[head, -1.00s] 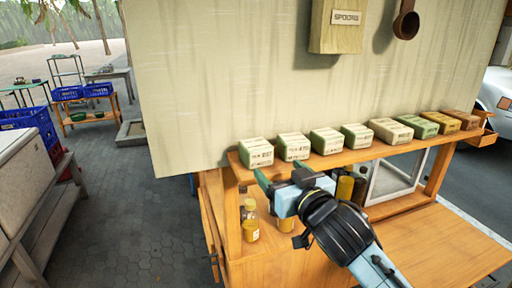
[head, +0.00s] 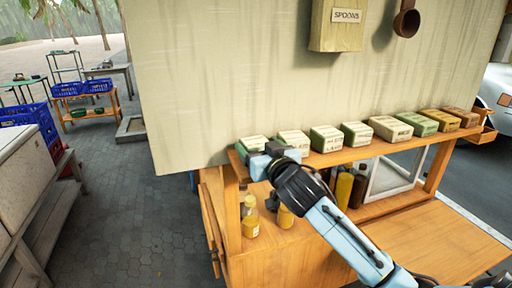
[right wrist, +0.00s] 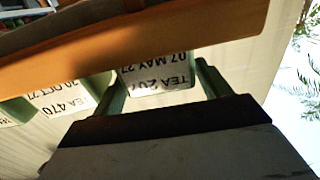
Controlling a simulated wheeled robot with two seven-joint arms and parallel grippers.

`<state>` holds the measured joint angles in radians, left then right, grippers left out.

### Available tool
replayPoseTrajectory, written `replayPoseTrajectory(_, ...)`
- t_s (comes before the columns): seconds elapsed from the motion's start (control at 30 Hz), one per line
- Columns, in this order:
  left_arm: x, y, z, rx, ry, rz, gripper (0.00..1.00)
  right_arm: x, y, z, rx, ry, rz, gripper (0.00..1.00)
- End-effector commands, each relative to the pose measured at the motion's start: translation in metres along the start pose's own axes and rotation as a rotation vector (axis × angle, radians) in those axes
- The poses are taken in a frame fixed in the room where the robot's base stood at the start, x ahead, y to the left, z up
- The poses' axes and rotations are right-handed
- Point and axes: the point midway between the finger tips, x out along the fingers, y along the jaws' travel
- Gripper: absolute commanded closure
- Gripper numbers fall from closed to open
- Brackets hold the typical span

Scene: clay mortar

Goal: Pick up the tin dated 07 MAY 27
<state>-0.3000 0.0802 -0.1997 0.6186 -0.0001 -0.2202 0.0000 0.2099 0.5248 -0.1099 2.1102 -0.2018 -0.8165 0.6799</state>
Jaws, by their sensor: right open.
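The tin dated 07 MAY 27 (head: 255,142) stands at the left end of a row on the narrow wooden shelf (head: 340,156). In the right wrist view its label (right wrist: 158,75) reads upside down, "07 MAY 27" and "TEA 207", partly cut off. My right gripper (head: 266,155) is in front of this tin and hides much of its front. In the right wrist view its green fingers (right wrist: 162,88) are open, one on each side of the tin. I cannot tell whether they touch it. My left gripper is not in view.
A neighbouring tin (head: 293,142), marked TEA 470 in the right wrist view (right wrist: 62,97), stands close to the right. Several more tins continue along the shelf. Bottles (head: 250,220) stand below it. A pale wall panel (head: 230,80) rises behind.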

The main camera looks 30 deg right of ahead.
Motion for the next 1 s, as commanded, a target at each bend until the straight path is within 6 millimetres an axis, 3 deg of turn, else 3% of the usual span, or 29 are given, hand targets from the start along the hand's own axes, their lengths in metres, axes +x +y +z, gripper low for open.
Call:
replayPoseTrajectory(0.2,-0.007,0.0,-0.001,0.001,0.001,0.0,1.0,0.021,0.0,-0.001,0.0,0.001,0.0,0.24)
replayPoseTrajectory(0.47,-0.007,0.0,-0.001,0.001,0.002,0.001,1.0,0.022,0.0,0.0,0.0,0.0,-0.001,0.24)
replayPoseTrajectory(0.77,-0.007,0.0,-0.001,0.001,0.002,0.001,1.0,0.022,0.0,0.0,0.001,0.002,-0.001,0.61)
replayPoseTrajectory(1.0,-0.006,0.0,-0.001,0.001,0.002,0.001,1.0,0.022,0.0,-0.003,0.001,0.003,-0.001,0.62)
